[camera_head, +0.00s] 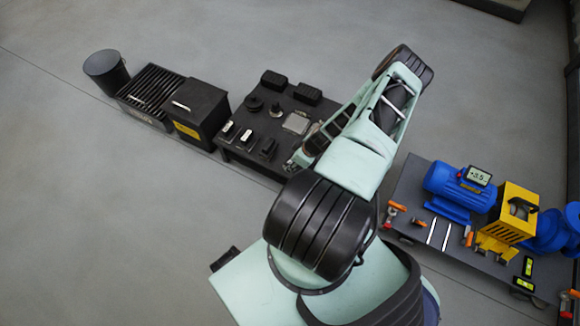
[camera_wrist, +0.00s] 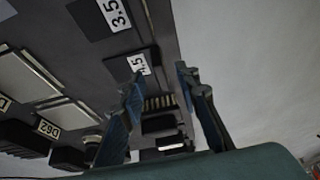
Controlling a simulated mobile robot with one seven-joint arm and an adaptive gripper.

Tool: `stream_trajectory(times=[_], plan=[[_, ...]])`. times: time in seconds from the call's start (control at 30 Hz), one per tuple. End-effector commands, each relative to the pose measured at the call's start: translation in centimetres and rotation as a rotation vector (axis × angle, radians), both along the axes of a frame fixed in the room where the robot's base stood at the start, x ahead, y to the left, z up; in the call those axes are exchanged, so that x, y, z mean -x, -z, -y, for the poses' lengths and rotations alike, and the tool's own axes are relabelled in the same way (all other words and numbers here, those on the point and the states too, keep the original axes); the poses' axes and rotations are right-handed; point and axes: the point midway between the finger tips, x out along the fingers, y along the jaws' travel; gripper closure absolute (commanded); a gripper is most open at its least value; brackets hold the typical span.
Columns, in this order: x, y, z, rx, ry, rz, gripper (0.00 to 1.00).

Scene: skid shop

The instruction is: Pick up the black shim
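In the wrist view, a flat black plate with a white label (camera_wrist: 120,67), partly hidden by a finger, lies on the dark table. Another black plate, labelled 3.5 (camera_wrist: 92,18), lies farther up the picture. Either may be the black shim; I cannot tell which. My gripper (camera_wrist: 160,73) is open, its two blue-grey fingers apart with nothing visibly held. The labelled plate is at the left fingertip; contact is unclear. In the head view my arm reaches over the right side of the table and hides much of my gripper and the surface there.
Silver plates (camera_wrist: 27,77) and small black blocks are near my gripper. In the head view the black table (camera_head: 236,154) also carries black blocks and round parts. A black box (camera_head: 200,105) stands left; a second table with blue motors (camera_head: 447,190) stands right. Open floor lies behind.

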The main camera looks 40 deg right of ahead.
Motion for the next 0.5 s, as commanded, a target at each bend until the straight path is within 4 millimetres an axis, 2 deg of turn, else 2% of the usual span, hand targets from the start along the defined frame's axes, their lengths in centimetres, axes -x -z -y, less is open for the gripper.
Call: stream_trajectory(times=[0.03,0.2,0.47,0.5], plan=[[-0.2,1.2,-0.3,-0.001,0.0,0.0,0.7],[-0.9,2.7,-0.5,0.0,0.0,0.0,0.7],[-1.0,2.8,-0.5,0.001,-0.001,0.0,0.7],[-1.0,2.8,-0.5,0.001,-0.001,0.0,0.75]])
